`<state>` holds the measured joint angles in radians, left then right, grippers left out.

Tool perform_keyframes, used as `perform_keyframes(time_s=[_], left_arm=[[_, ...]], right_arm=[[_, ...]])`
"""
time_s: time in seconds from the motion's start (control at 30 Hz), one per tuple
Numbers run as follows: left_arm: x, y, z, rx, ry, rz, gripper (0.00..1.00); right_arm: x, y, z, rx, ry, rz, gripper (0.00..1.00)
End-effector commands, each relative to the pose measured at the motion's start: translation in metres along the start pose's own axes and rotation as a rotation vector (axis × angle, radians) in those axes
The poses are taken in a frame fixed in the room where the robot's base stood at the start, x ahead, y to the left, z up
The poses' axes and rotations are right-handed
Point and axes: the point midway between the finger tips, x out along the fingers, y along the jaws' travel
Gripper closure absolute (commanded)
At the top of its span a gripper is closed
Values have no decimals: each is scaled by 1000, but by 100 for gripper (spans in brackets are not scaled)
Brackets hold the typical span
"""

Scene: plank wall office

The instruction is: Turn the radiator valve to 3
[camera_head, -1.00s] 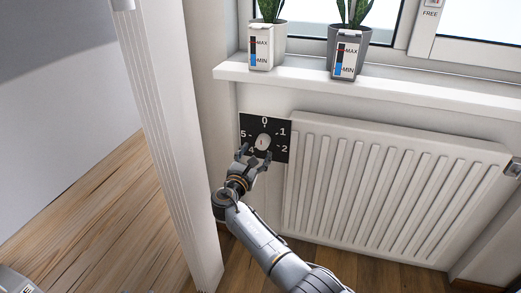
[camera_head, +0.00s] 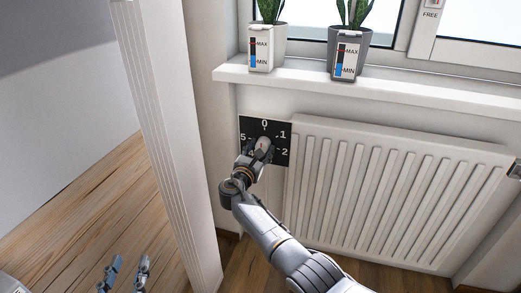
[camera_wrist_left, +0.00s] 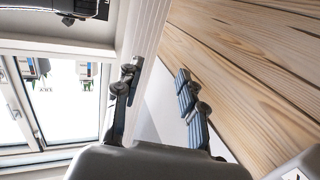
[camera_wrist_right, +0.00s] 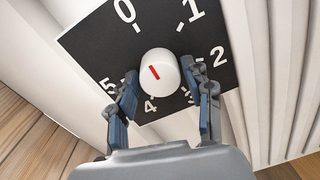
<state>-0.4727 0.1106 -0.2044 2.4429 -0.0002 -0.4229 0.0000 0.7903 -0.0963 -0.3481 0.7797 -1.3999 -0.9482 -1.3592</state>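The radiator valve is a white round knob (camera_wrist_right: 160,74) with a red mark, on a black dial plate (camera_wrist_right: 92,48) numbered 0 to 5. The mark points roughly toward 0. The 3 is partly hidden behind a finger in the right wrist view. In the head view the plate (camera_head: 279,133) is left of the radiator. My right gripper (camera_wrist_right: 167,100) is open, its fingers apart on either side below the knob; contact cannot be told. In the head view, the right gripper (camera_head: 257,153) covers the plate's lower part. My left gripper (camera_head: 126,272) is open and empty, low at the left.
The white radiator (camera_head: 380,190) stands right of the plate. A window sill (camera_head: 390,98) with two potted plants (camera_head: 281,40) (camera_head: 349,48) juts out above. A white post (camera_head: 165,150) rises on the left.

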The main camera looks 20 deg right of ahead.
Motion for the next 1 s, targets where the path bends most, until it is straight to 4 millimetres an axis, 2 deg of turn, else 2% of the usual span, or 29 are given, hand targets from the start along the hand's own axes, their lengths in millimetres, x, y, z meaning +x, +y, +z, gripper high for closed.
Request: perform_keyframes(time_s=[0.03, 0.13, 0.17, 0.43, 0.77, 1.0], left_arm=[[0, 0, 0, 0, 0, 0, 60], [0, 0, 0, 0, 0, 0, 60], [0, 0, 0, 0, 0, 0, 60], [0, 0, -2, -1, 20, 1, 60], [-3, 7, -50, -7, 297, 16, 60], [-25, 13, -98, -19, 606, 32, 60]], right_arm=[[0, 0, 0, 0, 0, 0, 66], [0, 0, 0, 0, 0, 0, 86], [0, 0, 0, 0, 0, 0, 90], [0, 0, -1, 27, 1, 0, 90], [0, 0, -2, 218, 8, 0, 90], [-1, 1, -3, 443, 18, -2, 90]])
